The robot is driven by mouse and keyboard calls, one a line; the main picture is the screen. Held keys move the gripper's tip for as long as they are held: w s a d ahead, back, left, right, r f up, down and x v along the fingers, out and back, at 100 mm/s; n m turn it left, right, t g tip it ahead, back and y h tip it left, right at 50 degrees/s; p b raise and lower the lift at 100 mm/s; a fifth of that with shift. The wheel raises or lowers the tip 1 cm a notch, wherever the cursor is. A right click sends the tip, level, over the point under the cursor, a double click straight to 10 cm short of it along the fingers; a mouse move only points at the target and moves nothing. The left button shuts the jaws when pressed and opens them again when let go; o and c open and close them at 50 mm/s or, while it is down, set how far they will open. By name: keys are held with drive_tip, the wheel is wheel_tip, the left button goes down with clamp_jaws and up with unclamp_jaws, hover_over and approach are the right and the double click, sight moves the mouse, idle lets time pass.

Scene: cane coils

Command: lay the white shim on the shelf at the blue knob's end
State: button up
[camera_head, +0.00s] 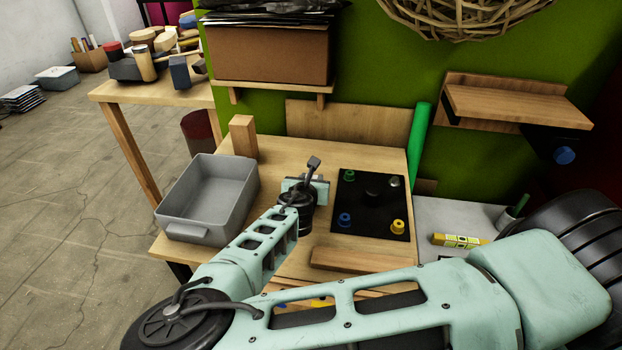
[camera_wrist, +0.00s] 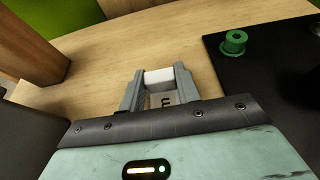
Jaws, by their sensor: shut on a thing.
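My gripper (camera_head: 306,183) is over the wooden table, left of the black mat. In the wrist view its fingers (camera_wrist: 160,80) are shut on the white shim (camera_wrist: 159,75), which shows as a short white block between the fingertips. A pale patch with a dark letter-like mark shows between the fingers below it. In the head view I cannot make out the shim. The wooden shelf (camera_head: 515,104) is on the green wall at right, far from my gripper; its visible top is bare. A blue knob (camera_head: 564,155) is beneath its right end.
A grey bin (camera_head: 196,216) and upright wood block (camera_head: 243,137) stand left on the table. The black mat (camera_head: 365,226) bears several coloured pieces. A green roll (camera_head: 418,142) stands behind it. Another shelf (camera_head: 235,93) holds a cardboard box (camera_head: 270,54). A cane coil (camera_head: 460,14) hangs above.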

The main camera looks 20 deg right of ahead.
drive_tip(key=shift+f, duration=0.1)
drive_tip(key=o, duration=1)
drive_tip(key=shift+c, duration=0.2)
